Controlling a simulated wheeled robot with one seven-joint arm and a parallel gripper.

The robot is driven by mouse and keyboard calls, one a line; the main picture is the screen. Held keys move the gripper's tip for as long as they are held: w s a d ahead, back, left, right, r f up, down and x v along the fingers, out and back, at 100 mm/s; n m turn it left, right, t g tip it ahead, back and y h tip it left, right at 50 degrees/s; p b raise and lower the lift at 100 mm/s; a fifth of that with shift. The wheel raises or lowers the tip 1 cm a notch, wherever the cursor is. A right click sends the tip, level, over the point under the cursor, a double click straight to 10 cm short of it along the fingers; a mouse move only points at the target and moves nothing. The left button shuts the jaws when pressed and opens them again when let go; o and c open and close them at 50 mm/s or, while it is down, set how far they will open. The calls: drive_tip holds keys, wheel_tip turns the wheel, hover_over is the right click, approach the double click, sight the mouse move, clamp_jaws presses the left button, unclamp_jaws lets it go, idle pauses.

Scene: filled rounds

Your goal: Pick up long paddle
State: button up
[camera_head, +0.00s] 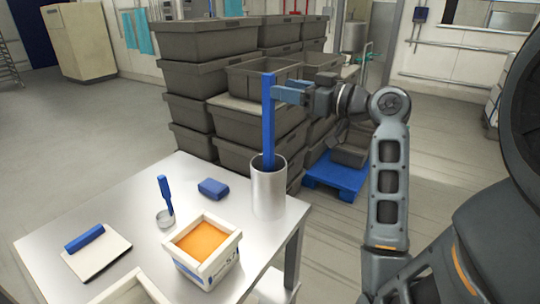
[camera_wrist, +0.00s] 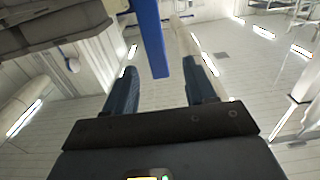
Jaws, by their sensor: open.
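The long paddle (camera_head: 268,125) is a blue bar standing upright in a grey metal cylinder (camera_head: 269,191) on the table. Its lower end is hidden inside the cylinder. My gripper (camera_head: 276,95) is level with the upper part of the paddle, at its right side. In the wrist view the paddle (camera_wrist: 149,38) comes down from the top edge, and its end shows between and beyond the two blue fingers of my gripper (camera_wrist: 164,88). The fingers are apart with a gap on both sides of the paddle; I cannot tell whether either touches it.
The pale table (camera_head: 125,205) also holds a white box with orange contents (camera_head: 226,266), a blue block (camera_head: 213,188), a small blue-handled tool (camera_head: 168,195) and a white scraper (camera_head: 100,257). Stacked grey crates (camera_head: 207,80) stand close behind the paddle. A blue pallet (camera_head: 338,176) lies on the floor.

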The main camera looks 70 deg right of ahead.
sight(264, 83)
drive_tip(key=p+x, duration=0.1)
drive_tip(key=x, duration=0.3)
drive_tip(key=p+x, duration=0.1)
drive_tip(key=x, duration=0.1)
drive_tip(key=shift+w+d+r+p, duration=0.2)
drive_tip(key=shift+w+r+p, duration=0.1)
drive_tip(key=shift+w+p, duration=0.05)
drive_tip(key=shift+w+d+f, duration=0.1)
drive_tip(key=shift+w, duration=0.35)
clamp_jaws()
